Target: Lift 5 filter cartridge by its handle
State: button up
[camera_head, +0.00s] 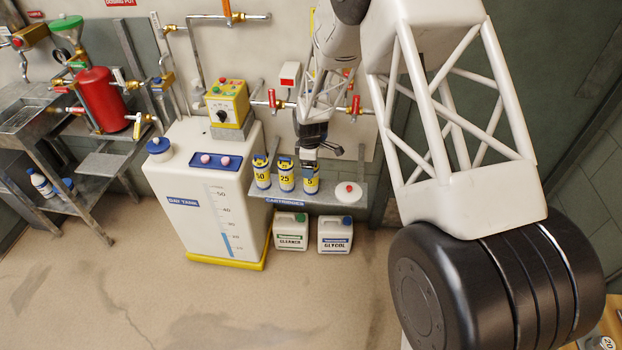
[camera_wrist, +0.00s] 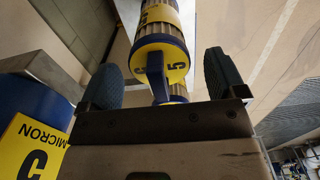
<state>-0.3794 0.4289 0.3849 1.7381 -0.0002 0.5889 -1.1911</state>
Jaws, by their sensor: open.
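The 5 filter cartridge (camera_head: 311,183) stands at the right of a row of three on the cartridge shelf, with a yellow label and blue cap. My gripper (camera_wrist: 164,76) is open, one dark finger on each side of the handle, with gaps visible. In the head view, my gripper (camera_head: 320,146) is just above the 5 cartridge. Whether it touches is hidden.
The 25 cartridge (camera_head: 286,175) and 50 cartridge (camera_head: 261,172) stand close on the left. A white round lid with a red knob (camera_head: 347,190) lies right on the shelf (camera_head: 325,201). The day tank (camera_head: 205,190) stands left; red-handled valves (camera_head: 355,106) are on the wall behind.

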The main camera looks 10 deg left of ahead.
jog(key=shift+f, duration=0.5)
jog(key=c, duration=1.3)
